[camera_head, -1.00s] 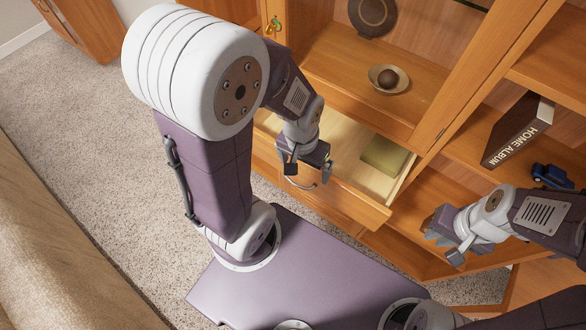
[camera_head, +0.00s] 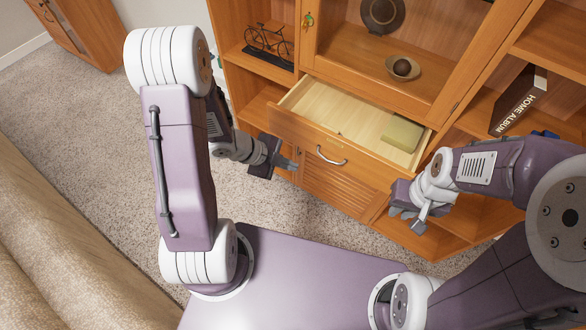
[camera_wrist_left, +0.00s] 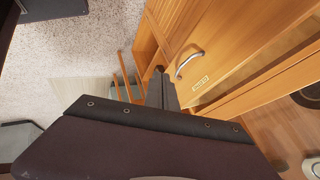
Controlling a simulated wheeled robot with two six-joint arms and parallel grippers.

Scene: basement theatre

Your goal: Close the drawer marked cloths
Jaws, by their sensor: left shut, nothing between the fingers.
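A wooden drawer (camera_head: 300,132) stands pulled out of the cabinet, with a greenish folded item (camera_head: 401,133) inside at the right. Its front carries a metal handle (camera_head: 331,156), which also shows in the left wrist view (camera_wrist_left: 189,65). A small label (camera_wrist_left: 201,83) sits beside the handle there, too small to read. My left gripper (camera_head: 291,164) is shut and empty, just in front of the drawer front and left of the handle; its fingers (camera_wrist_left: 161,92) point towards the cabinet. I cannot tell whether they touch it. My right gripper (camera_head: 407,217) looks open and empty, right of the drawer and lower.
A louvred door (camera_head: 335,187) lies below the drawer. Above it, a shelf holds a bowl with a dark ball (camera_head: 403,68). A model bicycle (camera_head: 268,45) stands on the left shelf and a home album (camera_head: 518,100) on the right. Carpet (camera_head: 90,150) is clear at left.

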